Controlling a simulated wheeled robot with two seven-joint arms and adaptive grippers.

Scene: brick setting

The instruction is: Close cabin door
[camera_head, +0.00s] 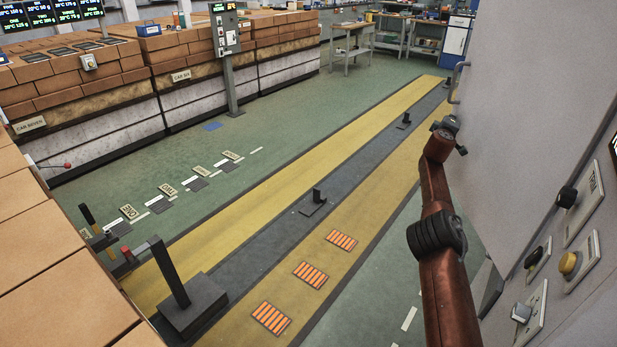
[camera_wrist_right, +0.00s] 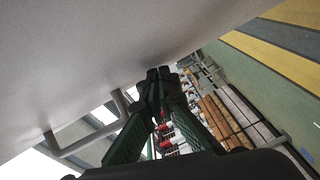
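The large grey cabin door panel (camera_head: 525,90) stands upright at the right of the head view. A grey bar handle (camera_head: 459,82) sits on its far left edge. My red-brown right arm reaches up along the panel, and its right gripper (camera_head: 452,130) is near the panel's left edge, just below the handle. In the right wrist view the gripper's fingertips (camera_wrist_right: 160,74) meet close to the grey panel surface (camera_wrist_right: 110,45), with nothing visible between the tips. The bar handle (camera_wrist_right: 92,137) is left of the fingers there, apart from them. My left gripper is out of view.
A grey wall with switches and a yellow button (camera_head: 567,263) is at the lower right. Brick stacks (camera_head: 70,75) line the left. A black post on a base (camera_head: 180,295) stands at lower left. The yellow-striped floor (camera_head: 300,215) is mostly clear.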

